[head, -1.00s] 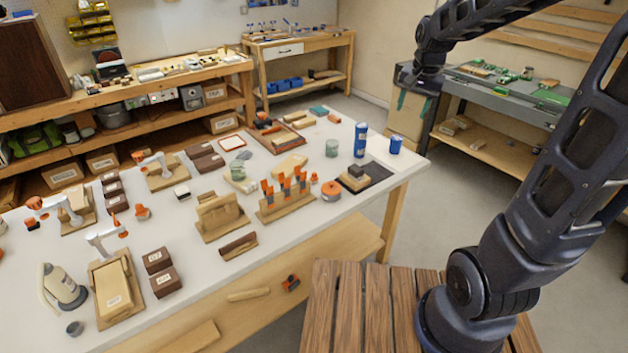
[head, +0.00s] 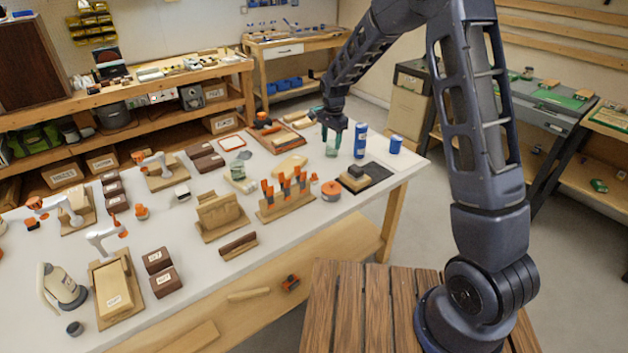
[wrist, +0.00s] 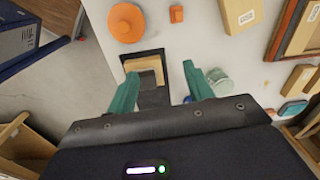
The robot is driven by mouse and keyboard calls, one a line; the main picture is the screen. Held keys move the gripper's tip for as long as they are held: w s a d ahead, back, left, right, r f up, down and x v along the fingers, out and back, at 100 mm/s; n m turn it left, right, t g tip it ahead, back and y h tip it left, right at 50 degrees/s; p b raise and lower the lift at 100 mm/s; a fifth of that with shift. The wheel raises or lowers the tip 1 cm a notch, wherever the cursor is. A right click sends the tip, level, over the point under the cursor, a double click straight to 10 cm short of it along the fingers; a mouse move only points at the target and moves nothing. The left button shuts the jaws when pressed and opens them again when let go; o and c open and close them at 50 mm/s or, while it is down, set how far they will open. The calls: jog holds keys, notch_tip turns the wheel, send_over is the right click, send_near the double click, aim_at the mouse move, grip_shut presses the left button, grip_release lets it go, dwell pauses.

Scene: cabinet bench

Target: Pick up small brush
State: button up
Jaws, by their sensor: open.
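No brush can be identified for certain. A dark brown, brush-like piece with a tan lower part (head: 238,246) lies near the front edge of the white table, in the head view only. My gripper (head: 330,138) hangs over the far right part of the table, by the glass jar. In the wrist view its two teal fingers (wrist: 160,72) are apart with nothing between them. Beyond the fingertips a tan and dark block (wrist: 146,64) sits on a black mat. The jar (wrist: 217,80) is just right of the right finger.
A rack of orange-handled tools (head: 287,200), an orange disc (head: 331,191) and wooden holders (head: 220,217) stand nearer the front. The white table (head: 300,235) is bare along its front right edge.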

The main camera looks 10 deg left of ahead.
jog(key=m, duration=0.1)
send_near(314, 173)
jog(key=shift+s+d+f, duration=0.15)
jog(key=shift+f, duration=0.15)
notch_tip(314, 173, down, 5)
jog(key=shift+r, duration=0.1)
jog(key=shift+w+a+f, duration=0.1)
jog(key=shift+w+f, duration=0.1)
jog(key=shift+f, duration=1.25)
jog(key=shift+w+a+f, duration=0.15)
jog(key=shift+f, duration=1.35)
jog(key=c, duration=1.1)
jog(key=shift+o, duration=0.2)
jog(key=shift+r, duration=0.1)
